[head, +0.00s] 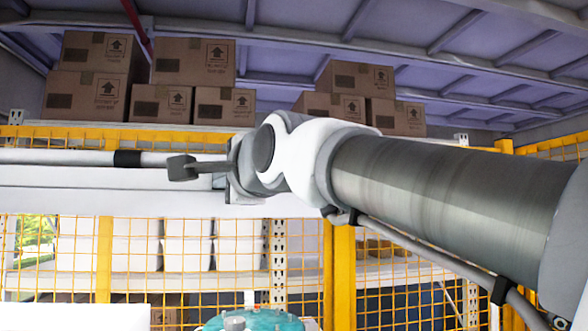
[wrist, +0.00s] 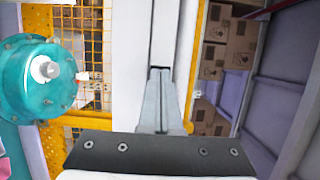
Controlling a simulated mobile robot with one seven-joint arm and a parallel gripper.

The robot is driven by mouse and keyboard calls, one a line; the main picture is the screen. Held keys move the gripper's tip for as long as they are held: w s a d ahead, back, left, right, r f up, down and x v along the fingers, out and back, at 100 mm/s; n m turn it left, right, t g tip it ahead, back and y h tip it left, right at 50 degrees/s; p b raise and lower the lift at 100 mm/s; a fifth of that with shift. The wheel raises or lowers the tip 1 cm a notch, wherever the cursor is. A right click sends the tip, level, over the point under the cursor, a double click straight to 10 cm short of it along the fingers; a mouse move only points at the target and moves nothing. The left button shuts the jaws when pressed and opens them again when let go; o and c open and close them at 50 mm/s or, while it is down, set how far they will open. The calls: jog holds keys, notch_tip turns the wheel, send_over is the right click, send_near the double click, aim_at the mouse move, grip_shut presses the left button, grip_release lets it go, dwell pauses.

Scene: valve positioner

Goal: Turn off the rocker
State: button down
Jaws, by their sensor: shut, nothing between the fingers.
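No rocker can be made out in either view. A round teal housing (wrist: 38,95) with a bolted rim and a pale knob (wrist: 45,69) shows at the left of the wrist view. Its top also shows at the bottom edge of the head view (head: 270,321), cut off by the frame. My gripper (wrist: 160,72) is shut and empty in the wrist view, its fingers together in front of a white beam. It is apart from the teal housing, to its right in that picture.
A yellow mesh fence (head: 180,265) stands behind my arm. Cardboard boxes (head: 193,62) sit on a high shelf, under a purple ribbed ceiling (head: 420,40). A long white beam (head: 90,190) runs across behind my wrist. A pink object (wrist: 5,165) shows at the wrist view's lower left.

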jog(key=shift+w+a, duration=0.15)
jog(key=shift+w, duration=0.15)
jog(key=shift+w+a, duration=0.15)
jog(key=shift+a, duration=0.1)
dwell(0.5)
